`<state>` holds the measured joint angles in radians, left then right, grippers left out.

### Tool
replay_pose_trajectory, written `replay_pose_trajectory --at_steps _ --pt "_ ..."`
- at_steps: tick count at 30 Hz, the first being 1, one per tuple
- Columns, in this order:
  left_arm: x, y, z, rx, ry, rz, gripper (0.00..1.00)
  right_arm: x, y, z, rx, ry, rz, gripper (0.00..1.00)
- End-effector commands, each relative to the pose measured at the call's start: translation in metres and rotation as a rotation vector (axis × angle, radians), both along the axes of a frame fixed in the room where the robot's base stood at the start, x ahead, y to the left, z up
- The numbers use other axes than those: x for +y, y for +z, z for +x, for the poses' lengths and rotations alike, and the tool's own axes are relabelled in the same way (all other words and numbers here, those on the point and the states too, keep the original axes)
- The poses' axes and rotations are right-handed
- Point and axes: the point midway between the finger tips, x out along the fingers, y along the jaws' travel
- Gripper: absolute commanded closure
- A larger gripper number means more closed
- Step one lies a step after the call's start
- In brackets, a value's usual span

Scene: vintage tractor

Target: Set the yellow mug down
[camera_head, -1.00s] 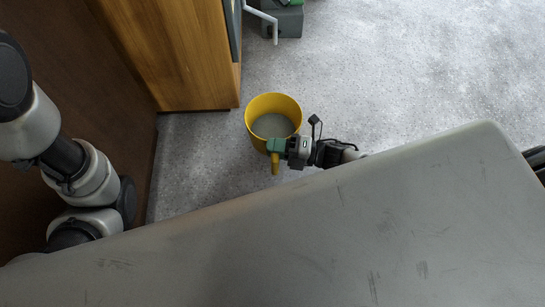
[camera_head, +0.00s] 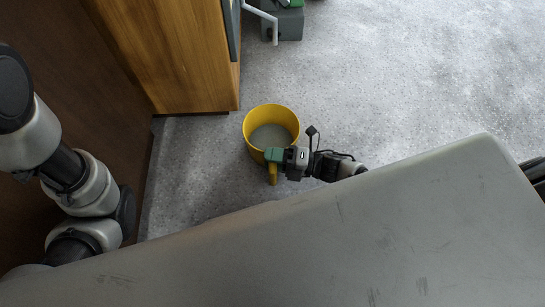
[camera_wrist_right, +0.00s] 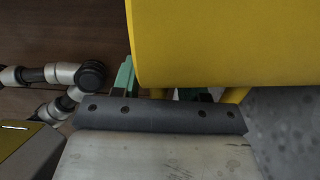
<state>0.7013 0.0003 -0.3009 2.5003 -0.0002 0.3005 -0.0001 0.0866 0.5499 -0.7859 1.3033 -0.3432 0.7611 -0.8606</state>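The yellow mug (camera_head: 250,138) is upright over the grey floor, its round opening facing up and a grey inside bottom showing. I cannot tell whether its base touches the floor. My right gripper (camera_head: 274,156) comes in from the right and is shut on the mug's handle (camera_head: 272,175), on the near side. In the right wrist view the mug's wall (camera_wrist_right: 230,40) fills the top right, close against the green fingers, and hides part of them. My left arm shows at the left of the head view; its gripper is not in view.
A wooden cabinet (camera_head: 170,55) stands behind and left of the mug. A dark brown panel (camera_head: 100,90) runs along the left. A grey box (camera_head: 284,22) with a bent white rod (camera_head: 268,17) is at the back. The floor (camera_head: 410,80) to the right is clear.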

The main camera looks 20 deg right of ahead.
Motion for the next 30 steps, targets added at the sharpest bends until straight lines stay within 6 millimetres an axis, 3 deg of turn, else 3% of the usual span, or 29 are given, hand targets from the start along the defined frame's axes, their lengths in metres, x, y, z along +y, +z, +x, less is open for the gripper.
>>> replay_pose_trajectory --at_steps 11,24,30 --pt "0.0 0.006 0.0 0.001 0.0 0.0 0.53 0.0 0.006 0.0 0.0 0.0 0.0 0.52" --pt "0.0 0.036 0.0 0.001 0.001 0.0 0.53 -0.077 0.005 -0.039 0.004 -0.003 -0.004 0.52" --pt "0.0 0.041 0.0 0.002 0.001 0.0 0.53 -0.101 0.004 -0.051 0.002 0.0 -0.001 0.52"
